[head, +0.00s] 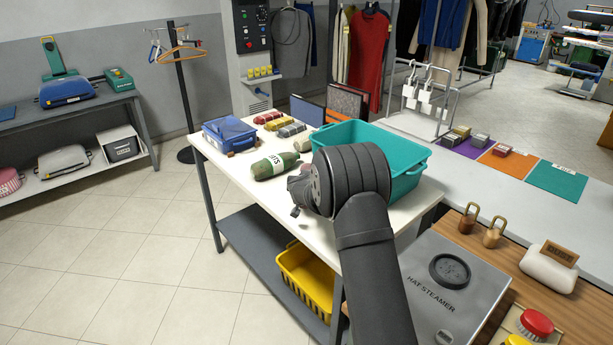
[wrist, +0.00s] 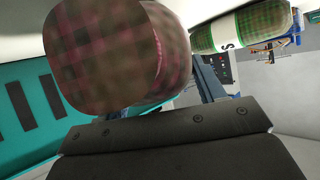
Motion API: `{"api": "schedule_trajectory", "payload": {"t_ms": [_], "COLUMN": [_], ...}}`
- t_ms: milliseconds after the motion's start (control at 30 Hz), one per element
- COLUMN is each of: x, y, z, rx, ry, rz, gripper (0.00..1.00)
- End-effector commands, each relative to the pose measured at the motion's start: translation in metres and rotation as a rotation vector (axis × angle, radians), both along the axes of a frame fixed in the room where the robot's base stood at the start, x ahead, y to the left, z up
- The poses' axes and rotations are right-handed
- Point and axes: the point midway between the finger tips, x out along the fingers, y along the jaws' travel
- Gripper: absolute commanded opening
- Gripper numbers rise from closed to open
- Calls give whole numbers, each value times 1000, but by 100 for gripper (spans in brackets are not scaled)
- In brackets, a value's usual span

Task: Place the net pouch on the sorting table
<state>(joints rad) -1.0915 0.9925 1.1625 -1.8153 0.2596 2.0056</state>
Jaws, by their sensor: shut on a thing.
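A dark net pouch (wrist: 105,55) with a pinkish check fills the upper left of the wrist view, right at my gripper (wrist: 165,125), which is shut on it. In the head view my gripper (head: 298,198) is low over the white sorting table (head: 262,203), and my arm hides most of it and the pouch. I cannot tell whether the pouch touches the tabletop. A green netted pouch (head: 276,166) with a white label lies on the table just left of my gripper; it also shows in the wrist view (wrist: 243,32).
A teal bin (head: 408,178) stands close at the right of my gripper. A blue box (head: 229,134) and several small bundles (head: 279,124) sit at the table's back. A yellow basket (head: 305,280) is on the shelf below. The table's front left strip is clear.

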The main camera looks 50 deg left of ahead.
Motion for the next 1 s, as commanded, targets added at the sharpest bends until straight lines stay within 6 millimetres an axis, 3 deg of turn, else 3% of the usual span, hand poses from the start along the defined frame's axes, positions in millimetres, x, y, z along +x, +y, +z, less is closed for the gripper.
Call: {"api": "schedule_trajectory", "payload": {"t_ms": [1000], "x": [0], "y": [0], "z": [-16], "rx": [1], "ry": [-1], "rz": [0], "gripper": [26]}}
